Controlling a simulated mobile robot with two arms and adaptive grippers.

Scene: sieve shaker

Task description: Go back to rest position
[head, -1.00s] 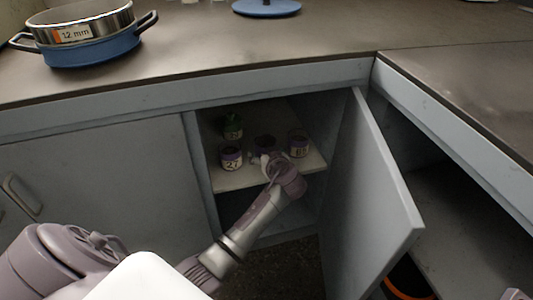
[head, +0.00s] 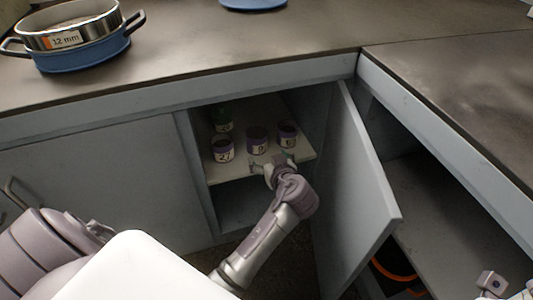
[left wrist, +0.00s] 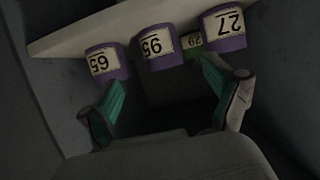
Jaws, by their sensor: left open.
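My left gripper (head: 272,168) is open and empty in front of the shelf's front edge in the open cabinet. In the left wrist view its two green-padded fingers (left wrist: 160,88) are spread apart, with nothing between them. Three purple jars stand in a row just beyond: the left jar (head: 223,150) labelled 27, the middle jar (head: 257,141) and the right jar (head: 287,134). A green jar (head: 222,120) stands behind the left one. The jars appear upside down in the left wrist view. Part of my right gripper (head: 492,284) shows at the lower right corner, mostly cut off.
The open cabinet door (head: 358,190) stands close to the right of my left arm. The shelf (head: 226,174) is above a dark lower space. A blue sieve pan (head: 85,54) with a 12 mm sieve sits on the counter (head: 200,60). An orange ring (head: 392,265) lies in the right cabinet.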

